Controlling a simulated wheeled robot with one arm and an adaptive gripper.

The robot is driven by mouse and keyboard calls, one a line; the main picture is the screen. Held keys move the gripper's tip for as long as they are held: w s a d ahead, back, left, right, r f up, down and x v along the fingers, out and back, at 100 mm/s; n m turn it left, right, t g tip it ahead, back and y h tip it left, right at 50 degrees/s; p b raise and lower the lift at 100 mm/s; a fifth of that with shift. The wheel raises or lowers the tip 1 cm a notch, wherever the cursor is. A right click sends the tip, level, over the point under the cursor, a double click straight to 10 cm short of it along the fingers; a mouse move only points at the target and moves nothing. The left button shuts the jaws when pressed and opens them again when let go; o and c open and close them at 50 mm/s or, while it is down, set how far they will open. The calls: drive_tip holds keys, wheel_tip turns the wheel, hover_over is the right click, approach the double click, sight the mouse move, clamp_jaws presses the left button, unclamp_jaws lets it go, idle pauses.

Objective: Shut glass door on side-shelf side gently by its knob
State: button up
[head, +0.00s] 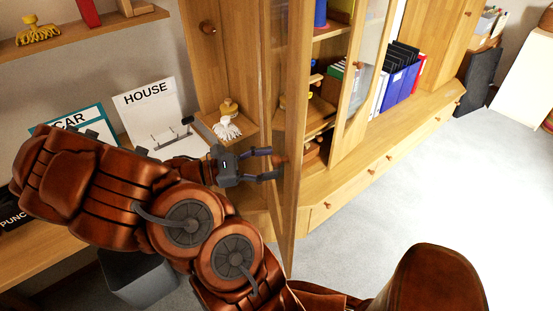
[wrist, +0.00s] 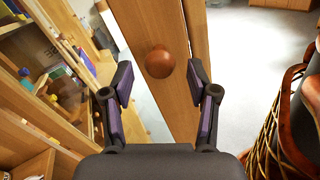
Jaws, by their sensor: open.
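The wood-framed glass door (head: 290,205) on the side-shelf side stands open, seen nearly edge-on in the head view; its frame (wrist: 168,105) also shows in the wrist view. Its round reddish-brown wooden knob (wrist: 160,62) lies just beyond and between my fingertips in the wrist view. In the head view the knob (head: 281,160) is partly hidden by my fingers. My gripper (head: 274,163) is open and empty, one finger to each side of the knob, with no visible contact. It also shows in the wrist view (wrist: 160,80).
A small side shelf (head: 245,131) with a white-tasselled item is left of the door. The cabinet's other glass door (head: 362,80) is right of it, near blue binders (head: 392,88). Drawers (head: 350,185) run below. A grey bin (head: 138,278) stands at lower left. Floor at right is clear.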

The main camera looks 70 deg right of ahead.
drive_tip(key=shift+x, duration=1.35)
clamp_jaws()
